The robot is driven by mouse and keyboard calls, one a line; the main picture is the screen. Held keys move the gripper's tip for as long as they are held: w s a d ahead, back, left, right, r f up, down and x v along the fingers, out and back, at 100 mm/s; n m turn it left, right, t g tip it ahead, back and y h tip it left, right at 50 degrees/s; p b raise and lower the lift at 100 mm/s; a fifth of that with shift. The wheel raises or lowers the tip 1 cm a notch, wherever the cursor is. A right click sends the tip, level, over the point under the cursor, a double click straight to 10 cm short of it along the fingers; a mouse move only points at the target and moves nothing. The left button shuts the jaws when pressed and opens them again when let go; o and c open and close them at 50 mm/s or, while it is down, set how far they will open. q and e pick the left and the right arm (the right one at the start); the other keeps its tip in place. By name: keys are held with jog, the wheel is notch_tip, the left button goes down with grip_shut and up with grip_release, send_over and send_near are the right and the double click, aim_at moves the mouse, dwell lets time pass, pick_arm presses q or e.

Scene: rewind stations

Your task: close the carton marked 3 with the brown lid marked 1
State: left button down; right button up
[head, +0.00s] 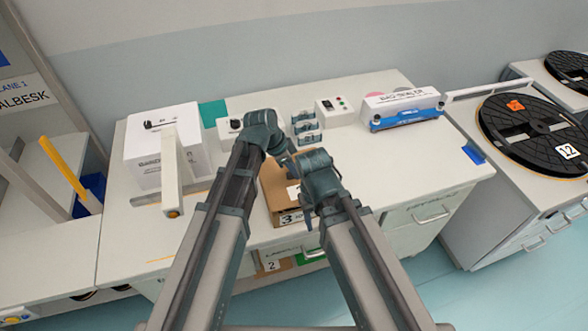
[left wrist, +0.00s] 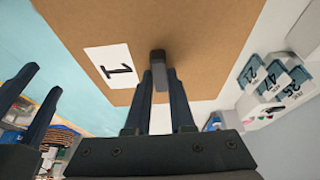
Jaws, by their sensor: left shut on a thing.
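The brown lid marked 1 (left wrist: 200,30) fills the upper part of the left wrist view, with its white label at its left side. My left gripper (left wrist: 160,85) is shut on the lid's dark knob (left wrist: 157,58). In the head view the left gripper (head: 287,160) is over the brown carton marked 3 (head: 289,219), at the table's front edge. My arms hide much of the lid and carton, so I cannot tell whether the lid rests on it. My right gripper (left wrist: 30,105) is open and empty beside the lid; in the head view it is partly hidden.
A white box (head: 150,145) stands at the table's left, with a pale bar in front. Numbered holders (head: 305,128), a control box (head: 334,110) and a white-blue box (head: 403,108) stand behind. A carton marked 2 (head: 271,262) is below.

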pick_arm(q)
jog(key=shift+f+b, duration=0.9)
jog(key=shift+f, duration=0.1)
jog(key=c, duration=0.7)
grip_release()
jog(key=shift+r, duration=0.15)
jog(key=p+v, duration=1.3)
jog(key=shift+r, duration=0.35)
jog(key=s+f+n+g+y+b, duration=0.1)
jog(key=s+f+n+y+b, duration=0.1)
jog(key=s+n, duration=0.3)
jog(key=s+f+n+y+b, duration=0.2)
jog(key=s+f+n+y, duration=0.1)
jog(key=s, duration=0.7)
jog(key=f+n, duration=0.1)
jog(key=n, duration=0.1)
jog(key=shift+a+n+g+y+b, duration=0.25)
jog(key=shift+n+g+y+b, duration=0.05)
jog(key=shift+g+y+b, duration=0.1)
